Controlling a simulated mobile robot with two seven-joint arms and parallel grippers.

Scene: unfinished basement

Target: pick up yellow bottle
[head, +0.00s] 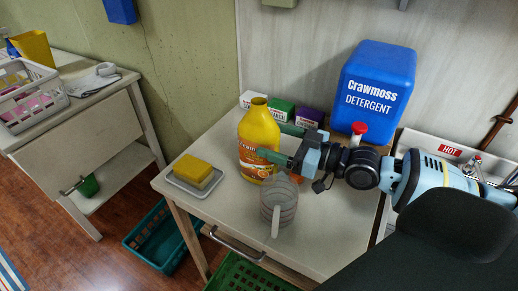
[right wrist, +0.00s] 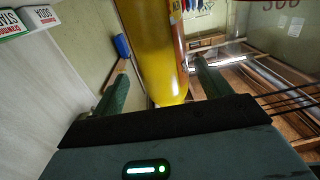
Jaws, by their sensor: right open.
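The yellow bottle (head: 259,135), with an orange label, stands upright on the white table (head: 205,140) in the head view. My right gripper (head: 277,143) reaches in from the right at the bottle. Its green fingers are open, one in front of the bottle and one behind it. In the right wrist view the bottle (right wrist: 158,55) stands between the two spread fingers (right wrist: 155,90), with a gap visible on each side. The bottle's lower part is partly hidden in the head view. My left gripper is not in view.
A yellow sponge (head: 193,170) lies on a dish to the left. Small boxes (head: 281,110) and a blue detergent container (head: 374,90) stand behind.

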